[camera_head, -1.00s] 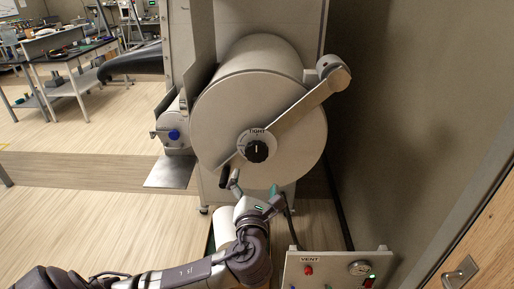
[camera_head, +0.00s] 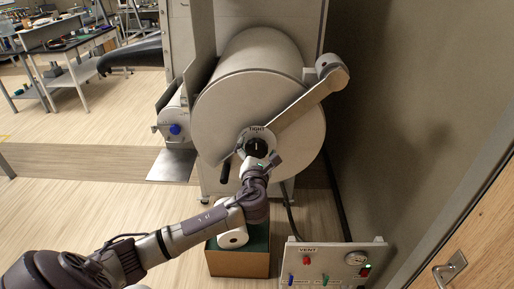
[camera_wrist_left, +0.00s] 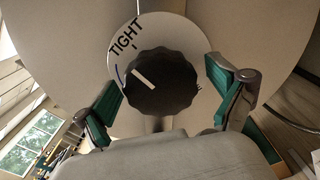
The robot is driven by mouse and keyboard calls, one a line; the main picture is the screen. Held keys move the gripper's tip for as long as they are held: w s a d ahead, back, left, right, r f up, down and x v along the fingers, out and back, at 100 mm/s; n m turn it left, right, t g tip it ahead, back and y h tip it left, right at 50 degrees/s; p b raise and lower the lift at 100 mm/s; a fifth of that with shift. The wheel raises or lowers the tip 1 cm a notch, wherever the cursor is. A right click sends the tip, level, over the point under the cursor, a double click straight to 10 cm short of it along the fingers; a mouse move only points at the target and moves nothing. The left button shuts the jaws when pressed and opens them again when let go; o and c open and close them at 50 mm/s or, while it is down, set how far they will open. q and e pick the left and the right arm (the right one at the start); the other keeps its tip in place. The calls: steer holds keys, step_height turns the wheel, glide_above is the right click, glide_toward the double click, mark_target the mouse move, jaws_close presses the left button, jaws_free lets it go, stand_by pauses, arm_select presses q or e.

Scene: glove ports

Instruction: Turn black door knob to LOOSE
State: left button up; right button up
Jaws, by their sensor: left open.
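The black door knob (camera_head: 257,147) sits in the middle of the large round door (camera_head: 222,120). In the left wrist view the knob (camera_wrist_left: 160,84) is scalloped, with a white pointer line toward the upper left, a little to the left of the mark by the word TIGHT. The word LOOSE cannot be read. My left gripper (camera_head: 258,160) is at the knob and partly covers it in the head view. Its green-padded fingers (camera_wrist_left: 168,90) are open, one on each side of the knob, with gaps showing. My right gripper is not in view.
A diagonal bar (camera_head: 297,112) crosses the door to a hinge at upper right. A black handle (camera_head: 226,170) hangs at the door's lower left. A VENT panel (camera_head: 333,262) stands at lower right, and a green-topped box (camera_head: 238,262) is below my arm.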

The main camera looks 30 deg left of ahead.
arm_select(q)
steer(key=c, duration=1.1)
steer(key=shift+c, duration=0.2)
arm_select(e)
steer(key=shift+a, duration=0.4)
